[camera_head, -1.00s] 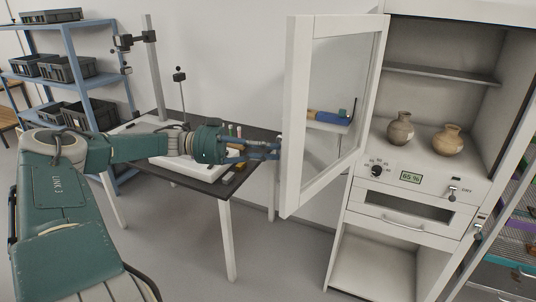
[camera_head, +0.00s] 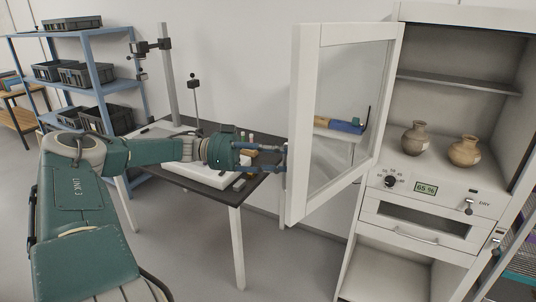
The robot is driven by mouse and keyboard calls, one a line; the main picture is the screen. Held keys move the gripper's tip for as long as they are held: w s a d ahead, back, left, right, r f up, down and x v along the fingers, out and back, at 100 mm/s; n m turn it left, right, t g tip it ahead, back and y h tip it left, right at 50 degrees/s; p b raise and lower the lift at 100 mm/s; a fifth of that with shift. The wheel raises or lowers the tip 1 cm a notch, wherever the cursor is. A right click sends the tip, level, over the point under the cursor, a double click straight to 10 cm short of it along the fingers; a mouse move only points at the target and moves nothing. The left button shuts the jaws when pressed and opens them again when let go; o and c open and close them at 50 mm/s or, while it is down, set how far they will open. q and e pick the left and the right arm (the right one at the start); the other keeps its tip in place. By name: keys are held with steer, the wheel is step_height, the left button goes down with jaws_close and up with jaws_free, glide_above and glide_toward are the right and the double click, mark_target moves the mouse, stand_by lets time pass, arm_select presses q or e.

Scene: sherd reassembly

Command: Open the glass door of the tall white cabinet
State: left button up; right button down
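The tall white cabinet (camera_head: 398,232) stands at the right. Its white-framed glass door (camera_head: 306,130) stands swung wide open to the left, and the upper compartment is exposed. My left gripper (camera_head: 284,158) reaches from the left to the door's free edge. Its fingertips are at that edge, partly hidden there, so I cannot tell whether they are closed on a handle. My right gripper is not in view.
Two clay pots, a grey-brown one (camera_head: 414,139) and a tan one (camera_head: 464,151), stand inside the cabinet. A dark-topped table (camera_head: 226,192) stands below my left arm. A blue shelf rack (camera_head: 77,34) holds black crates at the back left. Grey floor lies open in front.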

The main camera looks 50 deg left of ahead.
arm_select(q)
steer(key=v, duration=1.1)
steer(key=shift+a, duration=0.25)
